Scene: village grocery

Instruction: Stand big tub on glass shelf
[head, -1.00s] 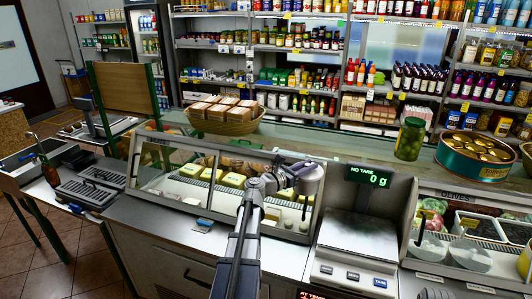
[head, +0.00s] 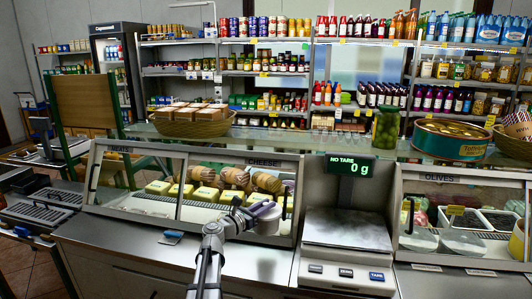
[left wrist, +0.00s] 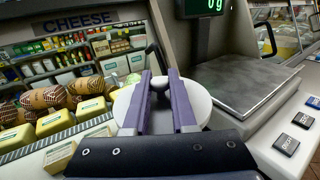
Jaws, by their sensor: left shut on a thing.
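My left gripper (head: 262,213) is in front of the cheese case, left of the scale. In the left wrist view its two purple fingers (left wrist: 160,78) are closed about a small knob on a round white thing (left wrist: 203,106), apparently the big tub seen from above. The glass shelf (head: 290,138) runs behind and above the cases. A bare stretch lies between the basket and the jar. My right gripper is out of view.
On the glass shelf stand a basket (head: 193,123) of brown packs, a green jar (head: 386,128) and a large round tin (head: 450,138). The scale (head: 346,233) with its raised display (head: 350,165) stands right of my gripper. The cheese case (head: 130,180) has a glass front.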

